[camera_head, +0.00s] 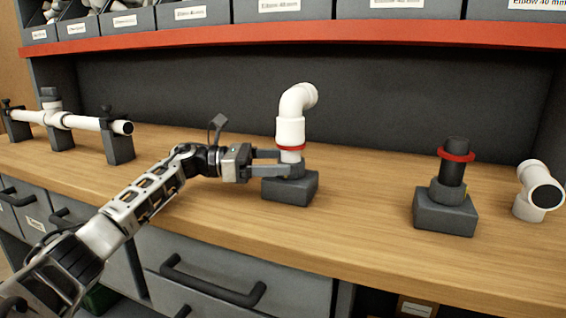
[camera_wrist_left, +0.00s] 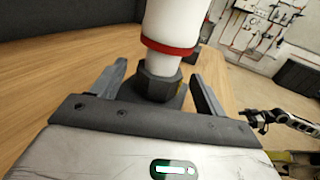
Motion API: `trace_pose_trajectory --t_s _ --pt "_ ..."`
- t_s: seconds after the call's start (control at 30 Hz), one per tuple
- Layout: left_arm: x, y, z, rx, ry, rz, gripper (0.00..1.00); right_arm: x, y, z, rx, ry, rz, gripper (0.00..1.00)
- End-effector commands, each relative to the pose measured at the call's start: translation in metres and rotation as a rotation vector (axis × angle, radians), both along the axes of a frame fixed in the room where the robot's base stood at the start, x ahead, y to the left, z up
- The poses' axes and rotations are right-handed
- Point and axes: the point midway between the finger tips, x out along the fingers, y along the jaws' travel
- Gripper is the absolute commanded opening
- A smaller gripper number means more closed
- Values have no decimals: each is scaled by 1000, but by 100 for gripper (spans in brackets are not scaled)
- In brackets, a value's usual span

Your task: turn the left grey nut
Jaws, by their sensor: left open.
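The left grey nut (camera_head: 294,170) sits on a dark grey block (camera_head: 290,188) on the bench. A white elbow pipe (camera_head: 291,128) with a red ring (camera_head: 290,148) rises upright from it. My left gripper (camera_head: 272,162) reaches in from the left, open, its fingers on either side of the nut. In the left wrist view the nut (camera_wrist_left: 158,86) stands between the two fingers, with visible gaps on both sides.
A second block (camera_head: 445,215) with a grey nut, black pipe and red ring stands to the right. A white pipe on stands (camera_head: 85,122) is at the left. A red-edged shelf (camera_head: 300,36) overhangs the back.

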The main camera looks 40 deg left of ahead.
Motion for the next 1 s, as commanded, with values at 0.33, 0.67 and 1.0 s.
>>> trace_pose_trajectory --t_s 0.33,0.67,1.0 --pt "-47 69 -3 4 4 5 74 3 4 -24 2 37 14 66" --pt "-78 112 0 2 1 3 74 6 7 -31 2 49 26 66" --pt "-83 118 0 1 0 0 74 4 8 -35 1 61 30 66"
